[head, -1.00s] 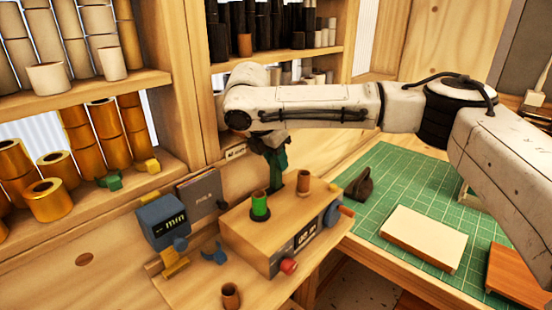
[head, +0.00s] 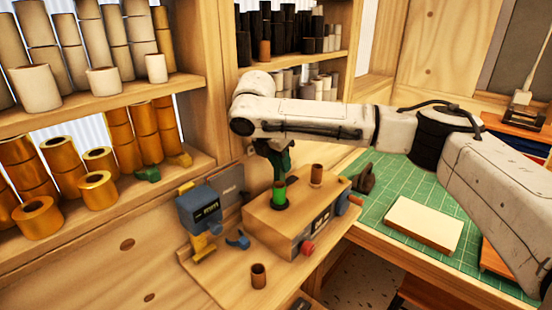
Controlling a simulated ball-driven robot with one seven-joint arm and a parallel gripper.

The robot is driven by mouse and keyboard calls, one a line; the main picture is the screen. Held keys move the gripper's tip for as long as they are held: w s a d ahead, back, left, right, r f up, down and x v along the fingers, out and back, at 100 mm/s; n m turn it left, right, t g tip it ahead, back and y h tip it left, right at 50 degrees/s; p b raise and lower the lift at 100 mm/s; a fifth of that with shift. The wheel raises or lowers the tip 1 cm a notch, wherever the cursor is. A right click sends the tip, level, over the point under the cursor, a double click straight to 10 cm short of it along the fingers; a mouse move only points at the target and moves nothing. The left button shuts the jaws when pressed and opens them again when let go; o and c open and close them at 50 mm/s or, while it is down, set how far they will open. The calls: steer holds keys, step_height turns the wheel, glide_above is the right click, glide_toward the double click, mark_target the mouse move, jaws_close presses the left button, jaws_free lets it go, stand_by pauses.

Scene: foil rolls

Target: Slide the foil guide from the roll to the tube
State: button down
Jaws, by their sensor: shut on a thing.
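A bright green roll (head: 279,195) stands upright on a wooden box (head: 265,220). A bare brown tube (head: 316,177) stands upright on the same box, to its right. My gripper (head: 281,170) points down at the green roll, with its tips at or just behind the roll's upper end. It is shut on a small dark green piece, which may be the foil guide; its outline blends with the fingers. I cannot tell whether this piece touches the roll.
A blue gauge (head: 201,212) and a small blue clip (head: 238,241) are left of the box. A loose brown tube (head: 258,276) stands in front. Shelves of rolls rise behind.

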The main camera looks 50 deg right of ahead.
steer(key=shift+a, duration=0.15)
steer(key=c, duration=1)
jaws_free()
steer(key=shift+a, duration=0.15)
steer(key=shift+o, duration=0.2)
steer(key=b+v, duration=0.1)
steer(key=v, duration=0.9)
steer(key=shift+a+r+b, duration=0.2)
steer(key=shift+r+b, duration=0.15)
steer(key=shift+b, duration=0.05)
